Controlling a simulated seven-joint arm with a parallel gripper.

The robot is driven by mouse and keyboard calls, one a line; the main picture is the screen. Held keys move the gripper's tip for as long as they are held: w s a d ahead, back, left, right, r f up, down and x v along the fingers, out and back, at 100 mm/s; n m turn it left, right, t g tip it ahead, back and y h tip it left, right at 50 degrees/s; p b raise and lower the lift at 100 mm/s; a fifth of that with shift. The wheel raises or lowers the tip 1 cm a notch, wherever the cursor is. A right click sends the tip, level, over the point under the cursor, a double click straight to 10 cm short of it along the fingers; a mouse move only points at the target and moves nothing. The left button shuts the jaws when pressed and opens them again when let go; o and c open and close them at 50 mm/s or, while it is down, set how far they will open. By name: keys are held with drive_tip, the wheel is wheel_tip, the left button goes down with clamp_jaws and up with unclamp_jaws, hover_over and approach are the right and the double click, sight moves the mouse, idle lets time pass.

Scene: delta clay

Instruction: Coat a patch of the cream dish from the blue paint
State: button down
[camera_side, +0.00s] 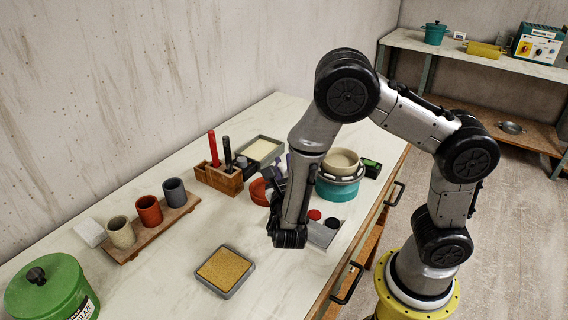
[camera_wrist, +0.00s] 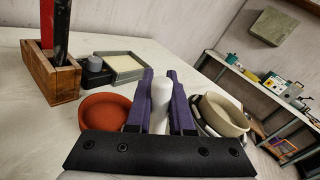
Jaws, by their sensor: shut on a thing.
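My gripper (camera_wrist: 161,105) has two purple fingers shut on a white, round-topped rod-like tool (camera_wrist: 160,92). Its lower end is hidden behind the black gripper body. In the side view my gripper (camera_side: 276,173) is partly hidden by my arm, left of the cream dish (camera_side: 342,160). The dish is a shallow round bowl on a teal turntable (camera_side: 338,190). It also shows in the wrist view (camera_wrist: 224,114), right of the fingers and apart from the tool. I cannot pick out clear blue paint; a slate-grey cup (camera_side: 174,190) stands on a wooden board.
A red-orange bowl (camera_wrist: 105,111) is just left of the fingers. A wooden box (camera_side: 219,178) with red and black handles stands beyond, near a grey tray (camera_side: 262,150). A tan-filled tray (camera_side: 224,271) lies in front. A tile with red and black discs (camera_side: 322,234) is beside my wrist.

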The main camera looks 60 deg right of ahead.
drive_tip(key=shift+f, duration=0.65)
idle(1.0)
drive_tip(key=shift+r, duration=0.1)
wheel_tip(320, 180, up, 7)
idle(0.8)
idle(0.4)
